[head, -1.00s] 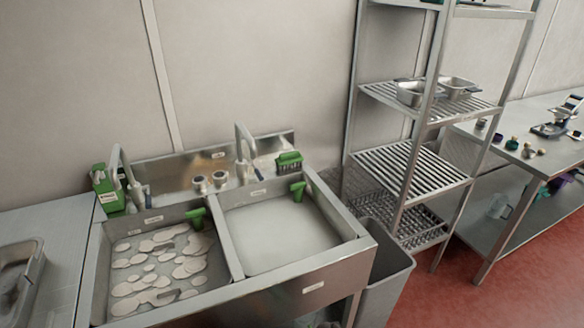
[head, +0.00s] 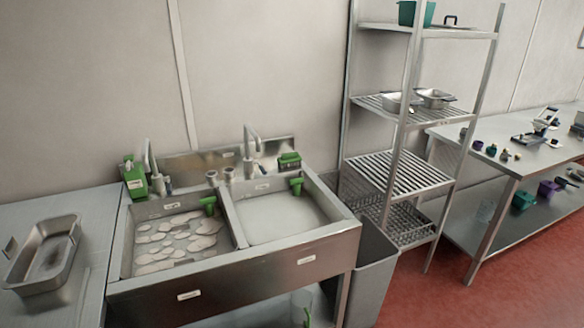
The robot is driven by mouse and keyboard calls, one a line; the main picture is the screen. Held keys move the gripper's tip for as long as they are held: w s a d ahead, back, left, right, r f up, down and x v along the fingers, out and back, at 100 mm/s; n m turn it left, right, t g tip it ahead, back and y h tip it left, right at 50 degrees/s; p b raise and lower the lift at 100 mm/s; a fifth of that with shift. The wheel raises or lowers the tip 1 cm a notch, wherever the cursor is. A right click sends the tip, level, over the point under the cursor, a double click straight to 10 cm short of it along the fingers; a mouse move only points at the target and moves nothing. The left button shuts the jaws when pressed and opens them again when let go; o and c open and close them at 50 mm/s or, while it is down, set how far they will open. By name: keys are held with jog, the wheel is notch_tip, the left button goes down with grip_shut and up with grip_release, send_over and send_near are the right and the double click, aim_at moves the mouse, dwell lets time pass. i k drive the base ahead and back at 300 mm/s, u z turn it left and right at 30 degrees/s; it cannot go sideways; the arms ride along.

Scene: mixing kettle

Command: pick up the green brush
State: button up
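A green block-shaped item with a dark lower part, which looks like the green brush (head: 289,161), sits on the back ledge of the double sink at its right end. A green-handled item (head: 208,203) hangs at the back of the left basin, and another (head: 296,184) at the back of the right basin. I cannot tell exactly what these two are. The steel double sink (head: 240,262) stands against the wall. My gripper is not in view.
A green box (head: 135,181) and taps stand behind the sink. A steel tray (head: 45,258) lies on the left counter (head: 85,215). A grey bin (head: 372,275) and a wire rack (head: 395,170) stand right of the sink. Red floor (head: 440,305) is open at lower right.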

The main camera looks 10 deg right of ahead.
aim_at(286, 159)
jog(key=u, duration=0.75)
jog(key=k, duration=0.2)
jog(key=z, duration=2.3)
jog(key=i, duration=2.25)
jog(key=z, duration=0.05)
